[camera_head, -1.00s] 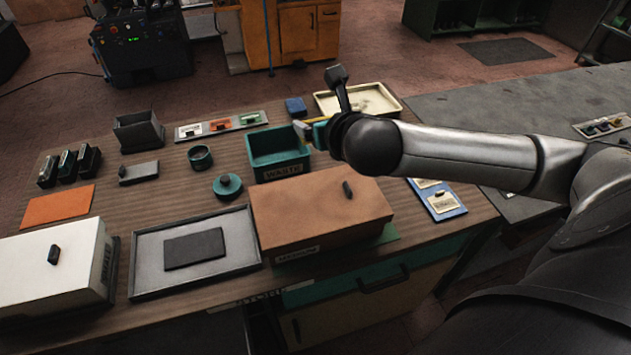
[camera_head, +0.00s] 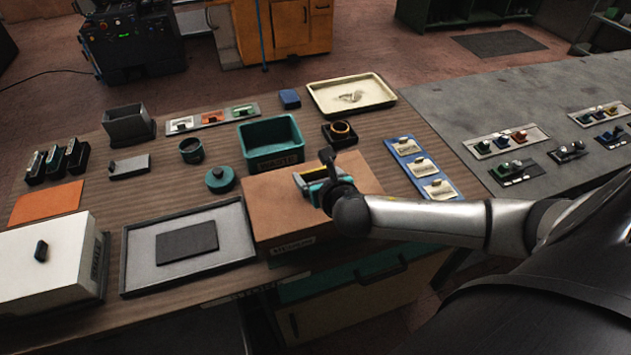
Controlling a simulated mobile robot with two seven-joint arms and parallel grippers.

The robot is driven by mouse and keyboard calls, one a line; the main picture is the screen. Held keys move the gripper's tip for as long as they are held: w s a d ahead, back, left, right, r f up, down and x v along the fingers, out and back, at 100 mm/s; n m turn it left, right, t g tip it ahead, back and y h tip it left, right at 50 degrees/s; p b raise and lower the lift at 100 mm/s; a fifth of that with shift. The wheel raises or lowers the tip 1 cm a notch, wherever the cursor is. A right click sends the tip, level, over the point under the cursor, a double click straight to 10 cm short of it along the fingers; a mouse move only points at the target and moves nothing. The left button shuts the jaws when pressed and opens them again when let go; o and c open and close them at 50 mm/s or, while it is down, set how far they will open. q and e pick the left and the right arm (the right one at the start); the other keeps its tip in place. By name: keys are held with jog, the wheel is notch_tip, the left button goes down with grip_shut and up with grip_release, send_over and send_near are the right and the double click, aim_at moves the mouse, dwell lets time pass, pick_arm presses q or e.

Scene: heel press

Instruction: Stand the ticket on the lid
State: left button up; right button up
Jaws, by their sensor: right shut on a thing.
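The lid is the brown top (camera_head: 275,205) of the box labelled MEDIUM, at the front centre. My right gripper (camera_head: 311,182) is low over this lid, toward its right part. It is shut on the ticket, of which little shows; a pale yellowish edge is visible at the fingers. The arm and hand hide the lid's right part and its dark knob. I cannot tell whether the ticket touches the lid. My left gripper is not in view.
A teal WASTE bin (camera_head: 271,145) stands behind the lid. A blue board (camera_head: 432,172) with cream cards lies to the right. A grey tray (camera_head: 133,262) with a dark pad and a white box (camera_head: 45,275) are at left. A round teal-topped pot (camera_head: 220,179) stands close by.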

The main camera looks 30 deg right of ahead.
jog(key=shift+f, duration=1.1)
jog(key=o, duration=1)
jog(key=shift+f, duration=0.1)
jog(key=shift+o, duration=0.2)
jog(key=shift+r, duration=0.25)
jog(key=v, duration=1.2)
jog(key=shift+p, duration=0.45)
jog(key=shift+f, duration=0.1)
